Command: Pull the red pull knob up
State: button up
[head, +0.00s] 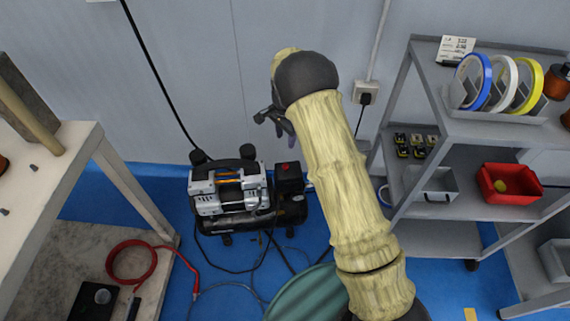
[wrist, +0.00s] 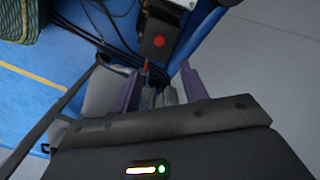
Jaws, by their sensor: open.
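The red pull knob (head: 288,168) sits on top of a black box (head: 289,183) at the right side of the compressor (head: 229,190), on the floor by the wall. In the wrist view the knob (wrist: 159,41) shows as a small red disc on the dark box (wrist: 158,30), beyond my fingertips. In the head view my gripper (head: 279,122) is above the compressor, mostly hidden behind my arm.
A grey shelf cart (head: 490,128) with tape rolls and a red bin (head: 508,184) stands at the right. A workbench (head: 50,150) is at the left. A green drum (head: 305,295) stands in front, partly behind my arm.

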aim_at(286, 165)
notch_tip(286, 165, down, 14)
jog(key=b, duration=0.3)
jog(key=shift+d+f, duration=0.1)
grip_shut()
